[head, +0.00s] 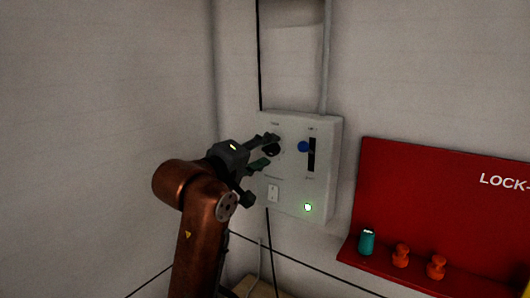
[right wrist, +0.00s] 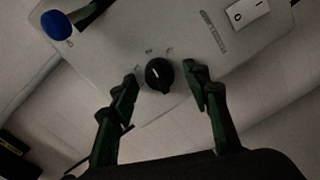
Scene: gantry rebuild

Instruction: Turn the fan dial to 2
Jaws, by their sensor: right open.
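The fan dial (head: 273,150) is a round black knob at the upper left of a pale control box (head: 290,207) on the wall. In the right wrist view the dial (right wrist: 159,75) shows a short white pointer line, tilted a little left of straight up. Small marks are printed around it, too small to read. My right gripper (head: 265,152) is open in front of the box. In the wrist view its two green fingertips (right wrist: 164,79) stand one on each side of the dial, with visible gaps, not closed on it. My left gripper is not in view.
The box also carries a blue slider knob (head: 303,147) in a black slot, a white rocker switch (head: 273,192) and a lit green lamp (head: 308,207). A red lock-out board (head: 430,190) with a teal item (head: 367,242) and orange pieces (head: 400,255) is at right.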

